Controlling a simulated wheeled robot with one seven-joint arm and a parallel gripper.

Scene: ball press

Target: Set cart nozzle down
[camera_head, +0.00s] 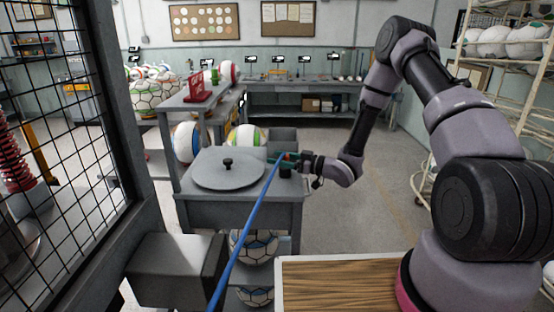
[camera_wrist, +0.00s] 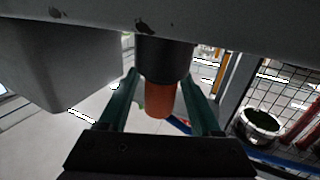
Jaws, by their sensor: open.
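The cart (camera_head: 240,208) is a grey metal stand with a round dark-knobbed plate on its top. The nozzle (camera_wrist: 160,101) shows in the wrist view as an orange-brown cylinder end against a dark round holder (camera_wrist: 165,60) at the cart's edge. My gripper (camera_head: 283,158) is at the right rear side of the cart top. In the wrist view its green fingers (camera_wrist: 160,76) are open on either side of the nozzle, with a gap visible on both sides. A blue hose (camera_head: 250,220) runs from the front bottom up to the gripper. How deep the nozzle sits is hidden.
A wire mesh guard (camera_head: 70,110) stands at the left. A wooden-topped table (camera_head: 335,285) is in front of the cart. Several balls sit around and under the cart. A rack of balls (camera_head: 500,60) stands at the right. Floor is clear right of the cart.

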